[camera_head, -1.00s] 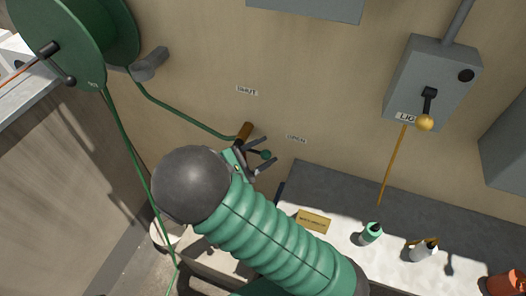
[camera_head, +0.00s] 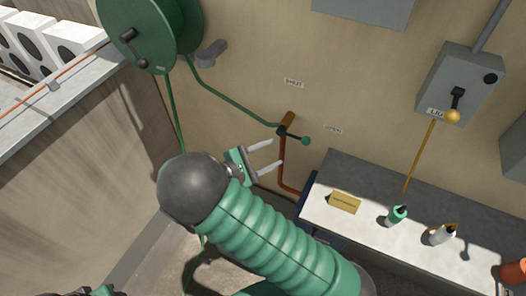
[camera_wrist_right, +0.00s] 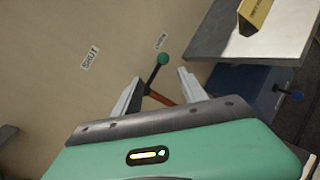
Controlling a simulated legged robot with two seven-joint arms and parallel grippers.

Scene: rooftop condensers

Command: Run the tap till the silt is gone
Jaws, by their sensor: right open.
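The tap (camera_head: 287,120) is a brass-coloured body on a copper pipe (camera_head: 283,165) against the wall. Its dark lever ends in a green knob (camera_head: 305,141) and points right, just below the right-hand label (camera_head: 332,129); the SHUT label (camera_head: 293,83) is above. In the wrist view the green knob (camera_wrist_right: 162,59) shows beyond and between the fingers. My right gripper (camera_head: 279,155) is open and empty, just below left of the lever, apart from it. A sliver of my left gripper (camera_head: 103,290) shows at the bottom edge; its fingers are hidden. I see no water or silt.
A green hose reel (camera_head: 135,32) hangs upper left, its hose running to the tap. A bench (camera_head: 345,172) at right holds a yellow sign (camera_head: 344,202) and bottles (camera_head: 397,215). A blue object (camera_wrist_right: 240,88) is under it. A grey switch box (camera_head: 455,80) is on the wall.

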